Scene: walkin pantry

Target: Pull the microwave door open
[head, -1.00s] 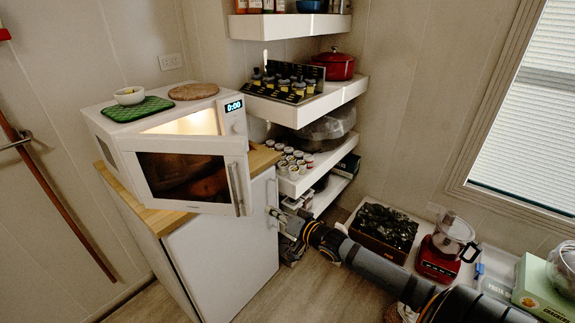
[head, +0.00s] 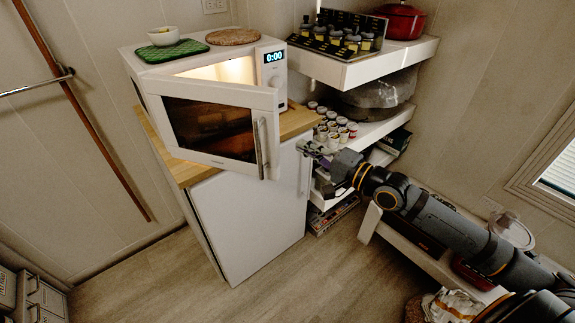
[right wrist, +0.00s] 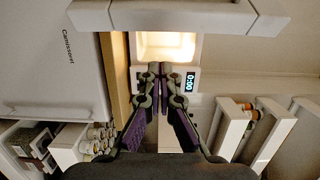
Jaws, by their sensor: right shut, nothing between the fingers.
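The white microwave (head: 275,80) stands on a wooden top, its lit inside showing above the door. Its door (head: 208,126) is partly open, swung out toward me, with a dark window and a grey upright handle (head: 262,148) at its free edge. My right gripper (head: 305,148) is shut and empty, right of the handle and apart from it. In the right wrist view the shut fingertips (right wrist: 158,72) point toward the lit opening, with the door and handle (right wrist: 185,15) across the top. My left gripper is out of view.
A white cabinet (head: 245,220) with an upright handle stands under the wooden top (head: 185,172). White shelves (head: 365,65) with jars, cups and a red pot are close on the right. A green mat, bowl and round board lie on the microwave. The floor in front is clear.

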